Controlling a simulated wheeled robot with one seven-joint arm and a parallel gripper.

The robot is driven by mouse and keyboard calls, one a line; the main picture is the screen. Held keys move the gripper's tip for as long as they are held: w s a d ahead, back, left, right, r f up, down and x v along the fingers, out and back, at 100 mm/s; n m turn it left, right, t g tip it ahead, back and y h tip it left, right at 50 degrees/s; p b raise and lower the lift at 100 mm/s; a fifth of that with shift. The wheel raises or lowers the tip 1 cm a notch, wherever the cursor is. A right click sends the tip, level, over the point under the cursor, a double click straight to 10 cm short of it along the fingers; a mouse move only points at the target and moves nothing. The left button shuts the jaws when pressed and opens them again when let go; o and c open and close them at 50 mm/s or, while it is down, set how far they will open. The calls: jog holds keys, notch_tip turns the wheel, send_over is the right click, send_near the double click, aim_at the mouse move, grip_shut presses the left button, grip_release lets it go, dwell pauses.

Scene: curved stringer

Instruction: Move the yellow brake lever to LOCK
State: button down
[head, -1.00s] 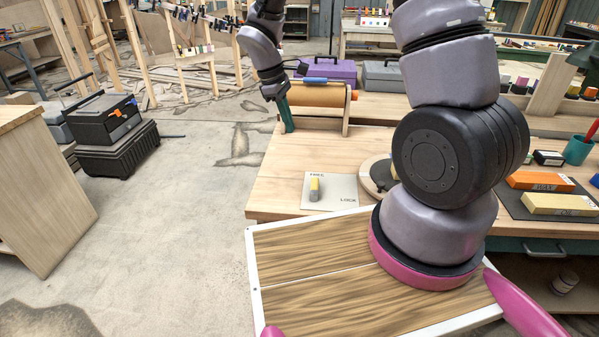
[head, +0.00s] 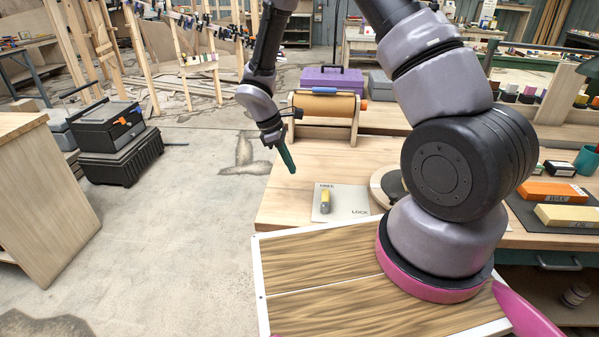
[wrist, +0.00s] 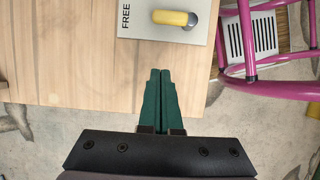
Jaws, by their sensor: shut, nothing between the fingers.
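The yellow brake lever (head: 326,199) sits on a pale plate (head: 349,205) near the front left corner of the wooden bench. The plate is marked FREE at the upper left and LOCK at the lower right. The lever lies on the FREE side. In the wrist view the yellow lever (wrist: 172,17) has a grey end at its right, near the word FREE; the LOCK mark is out of that view. My gripper (head: 291,169) is above the bench, up and left of the lever, apart from it. In the wrist view its green fingers (wrist: 160,75) are together and empty.
A brown roller (head: 324,105) on a wooden stand is behind the plate. A round wooden disc (head: 381,187) lies just right of it, partly behind my arm. A pink stool frame (wrist: 270,88) shows beyond the bench edge in the wrist view.

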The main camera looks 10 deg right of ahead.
aim_at(325, 201)
jog(key=x, duration=0.9)
jog(key=d, duration=0.1)
jog(key=s+d, duration=0.1)
jog(key=shift+d+r, duration=0.25)
jog(key=shift+d, duration=0.05)
jog(key=shift+s+d, duration=0.1)
jog(key=shift+d, duration=0.45)
